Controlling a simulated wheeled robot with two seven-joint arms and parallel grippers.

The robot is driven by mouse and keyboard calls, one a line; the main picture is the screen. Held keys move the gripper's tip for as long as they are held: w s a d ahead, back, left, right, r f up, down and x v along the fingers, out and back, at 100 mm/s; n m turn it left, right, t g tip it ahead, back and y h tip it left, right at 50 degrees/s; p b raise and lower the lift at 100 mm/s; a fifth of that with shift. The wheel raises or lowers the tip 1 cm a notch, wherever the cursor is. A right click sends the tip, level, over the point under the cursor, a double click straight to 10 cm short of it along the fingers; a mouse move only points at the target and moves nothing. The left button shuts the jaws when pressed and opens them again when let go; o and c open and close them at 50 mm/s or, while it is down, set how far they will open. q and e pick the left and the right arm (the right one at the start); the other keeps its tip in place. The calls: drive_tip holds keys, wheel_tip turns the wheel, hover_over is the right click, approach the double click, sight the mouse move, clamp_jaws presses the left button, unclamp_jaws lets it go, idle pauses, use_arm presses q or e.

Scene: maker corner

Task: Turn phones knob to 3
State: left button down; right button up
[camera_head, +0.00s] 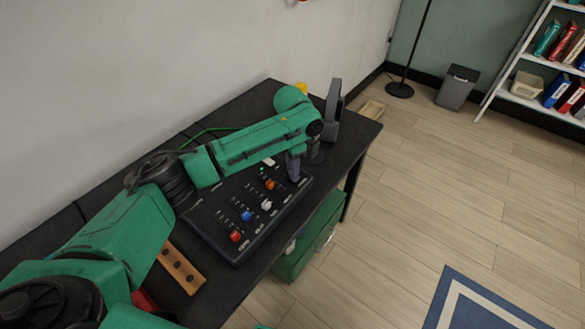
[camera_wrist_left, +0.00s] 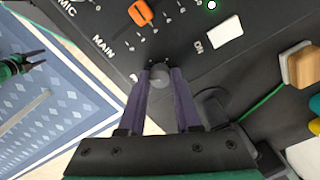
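The black mixer panel (camera_head: 226,222) lies on the dark table with its knobs and labels facing up. In the left wrist view the grey phones knob (camera_wrist_left: 160,76) sits between the two purple fingers of my left gripper (camera_wrist_left: 160,73), which close on its sides; its label is mostly hidden and its pointer cannot be read. In the head view my left gripper (camera_head: 293,172) points down at the panel's far end and hides this knob. My right gripper (camera_wrist_left: 36,59) shows at the left of the left wrist view, with its fingers apart and empty, away from the panel.
An orange main knob (camera_wrist_left: 141,12) is beside the phones knob, with white (camera_head: 266,204), blue (camera_head: 247,216) and red (camera_head: 235,236) knobs nearer. A grey stand (camera_head: 333,112) is behind the gripper. A green cabinet (camera_head: 310,240) stands below the table edge.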

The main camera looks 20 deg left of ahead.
use_arm(q)
drive_tip(key=shift+r, duration=0.1)
drive_tip(key=shift+r+m+p, duration=0.15)
drive_tip(key=shift+m+p, duration=0.35)
drive_tip(key=shift+p, duration=0.2)
drive_tip(key=shift+m+p, duration=1)
drive_tip(key=shift+p, duration=0.05)
drive_tip(key=m+p, duration=0.1)
drive_tip(key=m, duration=0.1)
drive_tip(key=shift+m+p, duration=0.3)
drive_tip(key=shift+p, duration=0.1)
drive_tip(key=m+p, duration=0.1)
drive_tip(key=m, duration=0.1)
drive_tip(key=shift+m, duration=0.4)
drive_tip(key=m+p, duration=0.1)
drive_tip(key=m, duration=0.3)
drive_tip(key=shift+w, duration=0.1)
drive_tip(key=m, duration=0.5)
drive_tip(key=shift+m, duration=0.3)
